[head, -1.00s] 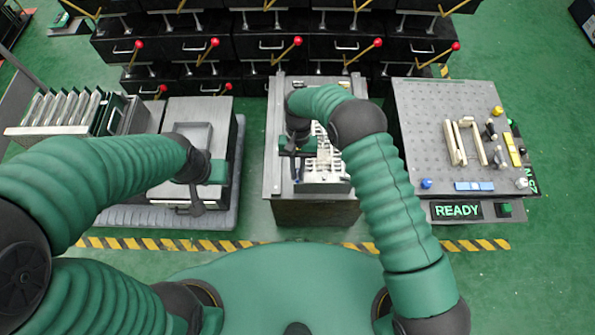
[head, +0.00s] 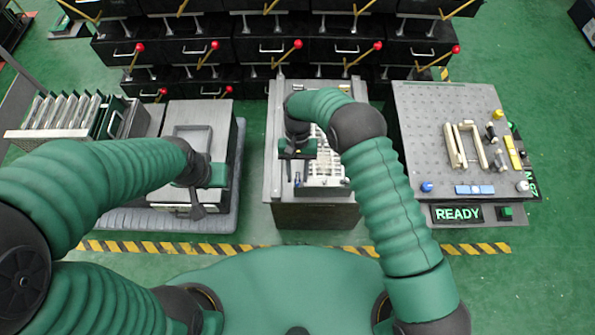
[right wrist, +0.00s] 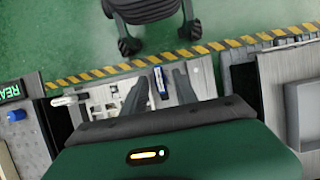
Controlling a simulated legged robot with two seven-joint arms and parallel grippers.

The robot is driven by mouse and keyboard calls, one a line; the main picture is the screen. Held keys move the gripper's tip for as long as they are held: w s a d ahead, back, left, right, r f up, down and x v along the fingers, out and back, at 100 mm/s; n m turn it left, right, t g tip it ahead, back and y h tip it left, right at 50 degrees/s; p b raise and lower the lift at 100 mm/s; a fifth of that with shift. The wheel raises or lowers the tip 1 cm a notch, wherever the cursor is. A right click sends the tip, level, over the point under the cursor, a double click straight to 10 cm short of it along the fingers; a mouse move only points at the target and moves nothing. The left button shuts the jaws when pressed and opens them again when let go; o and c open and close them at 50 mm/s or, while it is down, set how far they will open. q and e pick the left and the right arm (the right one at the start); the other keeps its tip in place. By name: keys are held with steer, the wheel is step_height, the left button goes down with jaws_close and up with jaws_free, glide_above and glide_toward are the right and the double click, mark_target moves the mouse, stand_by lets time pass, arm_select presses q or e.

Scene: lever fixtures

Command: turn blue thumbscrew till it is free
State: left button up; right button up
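A small blue part with a pale end (right wrist: 160,82), which looks like the blue thumbscrew, shows between the two dark fingers of my right gripper (right wrist: 160,92) in the right wrist view. Clear gaps show on both sides of it. In the head view my right gripper (head: 298,168) is over the left side of the middle bench (head: 270,180), with a small blue spot (head: 297,180) just below it. The right gripper is open; its depth relative to the blue part is unclear. My left gripper (head: 197,208) is over the left grey case; its fingers overlap.
A pale slotted block (head: 328,170) sits on the middle bench beside my right gripper. The right bench (head: 415,120) carries a blue knob (head: 426,187), cream bars and a READY sign (head: 457,214). Drawers with red-knobbed levers stand behind. Green floor separates the benches.

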steer(key=p+v, duration=0.1)
steer(key=v, duration=1.5)
steer(key=shift+w+r, duration=0.3)
steer(key=s+d+r+t+p, duration=0.45)
steer(key=d+r+p, duration=0.25)
steer(key=d+r, duration=0.55)
steer(key=s+d+r+t+p, duration=0.1)
steer(key=s+d+r+p, duration=0.1)
steer(key=s, duration=0.4)
steer(key=s+d+r+t+p, duration=0.1)
steer(key=s+d+r+p, duration=0.1)
steer(key=s+d, duration=0.3)
steer(key=s, duration=0.2)
steer(key=shift+s+d, duration=0.2)
steer(key=shift+s, duration=0.1)
steer(key=shift+t, duration=0.25)
